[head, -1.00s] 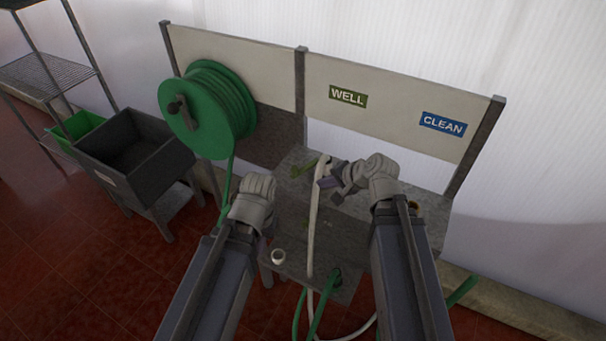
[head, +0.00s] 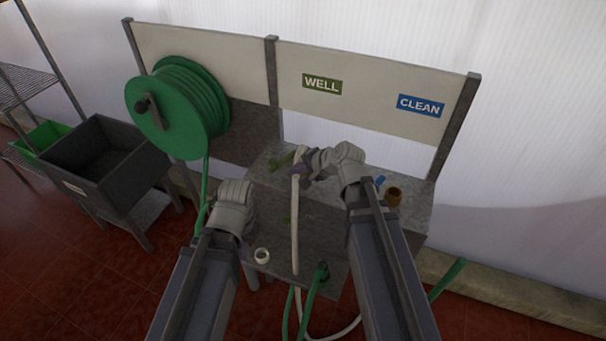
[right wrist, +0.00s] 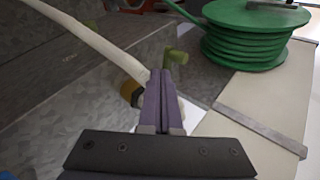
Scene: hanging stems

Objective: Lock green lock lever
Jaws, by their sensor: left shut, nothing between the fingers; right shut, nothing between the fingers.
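A green lever (head: 281,160) stands on the back of the grey bench, left of my right gripper. In the right wrist view the green lever (right wrist: 176,57) shows just beyond the fingertips, partly hidden by them. My right gripper (head: 299,170) is shut and empty; its purple fingers (right wrist: 160,78) are beside the top of a white hose. I cannot tell whether they touch the hose or the lever. My left gripper (head: 240,205) is over the bench's left side, its fingers mostly hidden behind its wrist.
The white hose (head: 295,225) runs down the bench (head: 325,215) front. A green hose reel (head: 180,105) is mounted at left. A blue lever (head: 380,181) and brown fitting (head: 393,196) sit right of my right wrist. A white ring (head: 262,255) and green hose (head: 318,280) are lower down.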

